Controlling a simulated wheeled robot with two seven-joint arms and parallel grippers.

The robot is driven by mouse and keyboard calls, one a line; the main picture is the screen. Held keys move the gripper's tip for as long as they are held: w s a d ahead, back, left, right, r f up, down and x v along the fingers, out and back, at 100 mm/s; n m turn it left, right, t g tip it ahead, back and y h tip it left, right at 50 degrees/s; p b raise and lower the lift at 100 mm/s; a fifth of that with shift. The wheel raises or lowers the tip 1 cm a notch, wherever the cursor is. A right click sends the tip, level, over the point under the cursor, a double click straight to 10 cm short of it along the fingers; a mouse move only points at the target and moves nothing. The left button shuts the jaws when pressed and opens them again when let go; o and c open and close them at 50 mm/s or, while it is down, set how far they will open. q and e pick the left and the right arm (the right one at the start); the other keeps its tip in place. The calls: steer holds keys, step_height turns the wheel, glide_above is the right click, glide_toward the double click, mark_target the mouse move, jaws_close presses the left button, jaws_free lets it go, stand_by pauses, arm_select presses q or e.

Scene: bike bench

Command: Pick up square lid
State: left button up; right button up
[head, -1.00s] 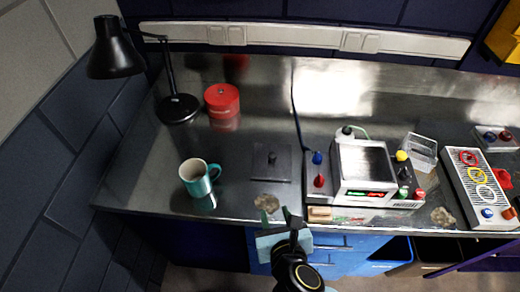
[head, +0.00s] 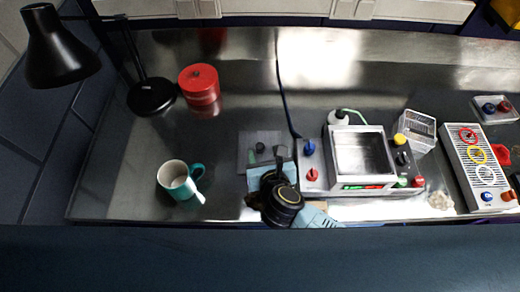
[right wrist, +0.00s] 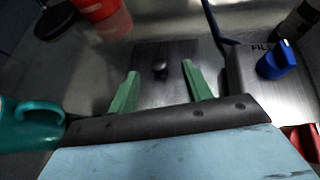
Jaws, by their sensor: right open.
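The square lid (head: 257,144) is a flat dark grey plate with a small black knob, lying on the metal bench. In the right wrist view the lid (right wrist: 165,88) lies ahead, its knob (right wrist: 160,69) between the two green fingertips. My right gripper (head: 270,153) is open over the near part of the lid and hides some of it. In the right wrist view my right gripper (right wrist: 161,82) shows its fingers apart with nothing held between them. I cannot tell whether the fingers touch the plate. My left gripper is not in view.
A teal mug (head: 177,180) stands left of the lid, and a red round container (head: 200,84) behind it. A device with red and blue knobs (head: 362,150) is close on the right. A black lamp (head: 58,50) stands at the back left.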

mark_target(260, 146)
steer(key=shift+x, duration=0.9)
steer(key=x, duration=0.3)
steer(key=shift+w+a+f, duration=0.1)
steer(key=shift+a+f, duration=0.05)
steer(key=shift+a, duration=0.05)
steer(key=shift+w+f, duration=0.1)
steer(key=shift+w, duration=0.05)
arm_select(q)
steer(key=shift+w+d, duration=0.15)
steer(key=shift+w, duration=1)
arm_select(e)
jaws_close()
